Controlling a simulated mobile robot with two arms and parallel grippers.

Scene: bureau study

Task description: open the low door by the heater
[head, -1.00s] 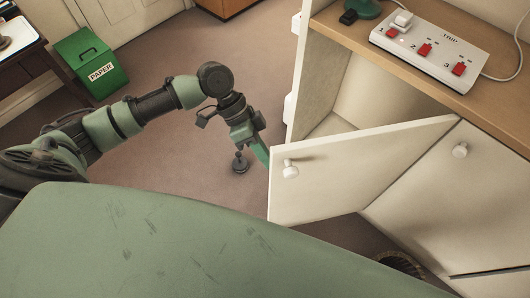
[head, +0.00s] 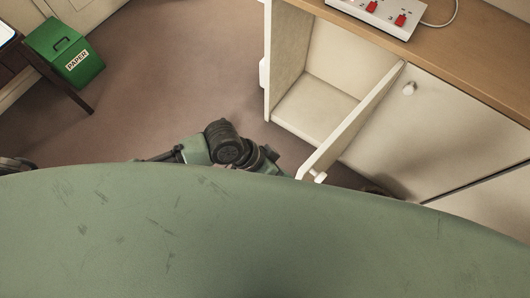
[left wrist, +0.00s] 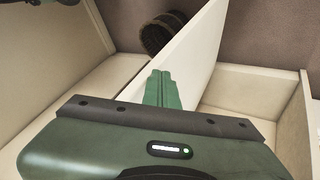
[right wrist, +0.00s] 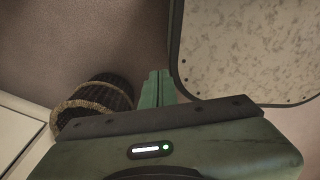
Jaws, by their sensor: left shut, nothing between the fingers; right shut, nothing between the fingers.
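The low door (head: 352,122) is a cream panel that stands wide open, seen nearly edge-on in the head view. Its round white knob (head: 319,177) is at the near end. The cabinet compartment (head: 312,108) behind it is open and looks empty. My left gripper (left wrist: 159,88) is shut, with its green fingertips against or very close to the face of the door panel (left wrist: 185,55); I cannot tell if they touch. In the head view my body hides this gripper. My right gripper (right wrist: 156,88) is shut and empty, low over the floor.
A closed cabinet door (head: 440,120) with a knob is on the right. A dark wicker basket (right wrist: 100,98) stands on the floor near my right gripper. A speckled panel (right wrist: 255,45) is right of that gripper. A green paper bin (head: 65,52) is far left; floor between is clear.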

